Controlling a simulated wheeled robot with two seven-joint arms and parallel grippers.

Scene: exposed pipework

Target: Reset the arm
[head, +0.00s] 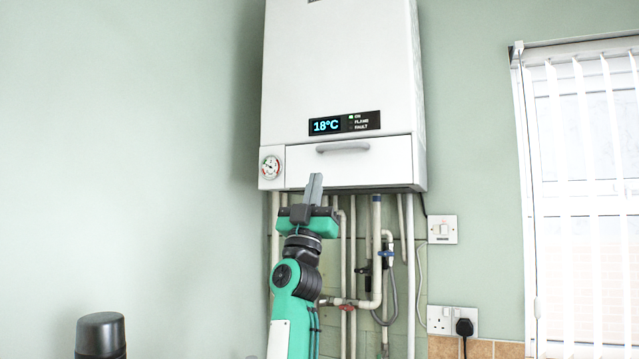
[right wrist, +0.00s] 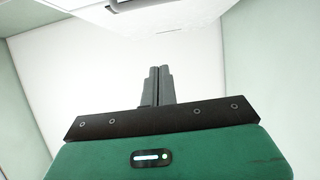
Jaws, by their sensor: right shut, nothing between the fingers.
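My right gripper (head: 313,188) points up in front of the lower edge of the white wall boiler (head: 340,70). Its two grey fingers are together and hold nothing. They also show shut in the right wrist view (right wrist: 160,72), pointing up towards a pale surface. The green and black right arm (head: 293,290) rises from the bottom of the head view, in front of the pipes. In the head view I cannot tell whether the fingertips touch the boiler. My left gripper is not in view.
The boiler has a display (head: 343,124) reading 18°C, a grey handle (head: 342,147) and a gauge (head: 271,168). Pipes (head: 376,255) with a red valve run below. A switch (head: 442,229), sockets (head: 452,321) and a window blind (head: 585,190) are right. The left wall is clear.

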